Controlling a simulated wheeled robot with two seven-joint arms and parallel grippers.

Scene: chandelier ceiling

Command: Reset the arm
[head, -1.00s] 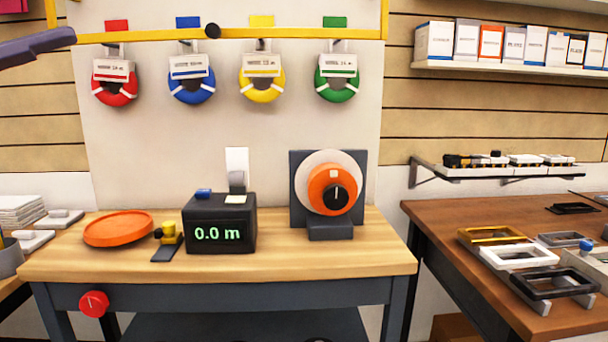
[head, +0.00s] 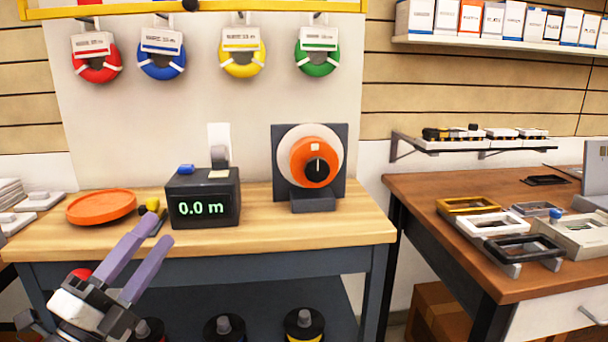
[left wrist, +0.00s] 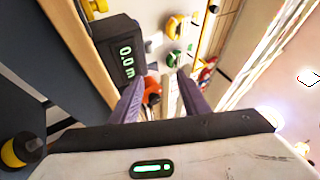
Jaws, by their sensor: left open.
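My left gripper (head: 142,258) is at the lower left of the head view, in front of the workbench's front edge. Its two purple fingers are apart with nothing between them. In the left wrist view the fingers of my left gripper (left wrist: 158,100) also stand apart, with the bench and wall beyond. My right gripper is in neither view.
The wooden workbench (head: 300,237) holds an orange dish (head: 101,207), a black meter box (head: 203,208) reading 0.0 m and an orange dial unit (head: 310,162). Several coloured spools hang above. A brown table (head: 420,190) with frames stands right. Spools (head: 303,324) sit below the bench.

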